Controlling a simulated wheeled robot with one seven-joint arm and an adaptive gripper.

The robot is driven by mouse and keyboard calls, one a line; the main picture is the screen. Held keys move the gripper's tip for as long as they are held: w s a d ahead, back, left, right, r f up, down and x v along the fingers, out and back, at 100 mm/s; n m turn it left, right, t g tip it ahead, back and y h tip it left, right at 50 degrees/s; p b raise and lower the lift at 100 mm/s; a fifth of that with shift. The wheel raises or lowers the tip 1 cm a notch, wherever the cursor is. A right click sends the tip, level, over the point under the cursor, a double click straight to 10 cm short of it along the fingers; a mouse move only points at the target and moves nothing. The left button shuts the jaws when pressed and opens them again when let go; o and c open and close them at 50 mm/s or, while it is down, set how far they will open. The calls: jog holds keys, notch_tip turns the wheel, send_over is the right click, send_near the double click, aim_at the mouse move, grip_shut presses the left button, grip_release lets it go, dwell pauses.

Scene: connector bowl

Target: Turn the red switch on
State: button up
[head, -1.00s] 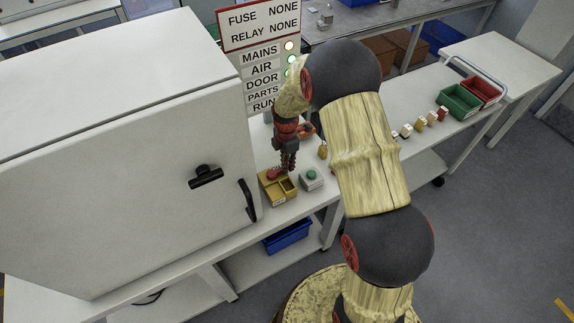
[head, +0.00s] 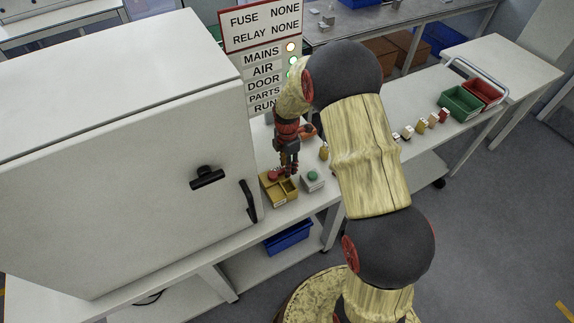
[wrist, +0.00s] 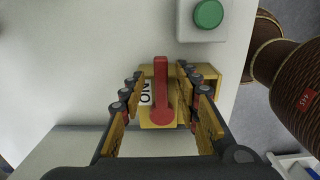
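The red switch (wrist: 160,88) is a long lever with a round hub on a yellow box (wrist: 207,72). In the wrist view the lever points up the picture, and a white "ON" label (wrist: 146,92) lies just left of it. My gripper (wrist: 160,77) is open, with one finger on each side of the lever and a gap visible on both sides. In the head view my gripper (head: 287,170) is low at the yellow box (head: 279,194), and its fingers partly hide the red switch (head: 272,175).
A white box with a green button (head: 312,176) stands just right of the yellow box. A large white cabinet (head: 130,180) is close on the left. A status board (head: 262,65) stands behind. Small parts and green and red bins (head: 461,103) are further right.

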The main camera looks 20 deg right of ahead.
notch_tip(320, 180, up, 12)
dwell(0.6)
dwell(0.5)
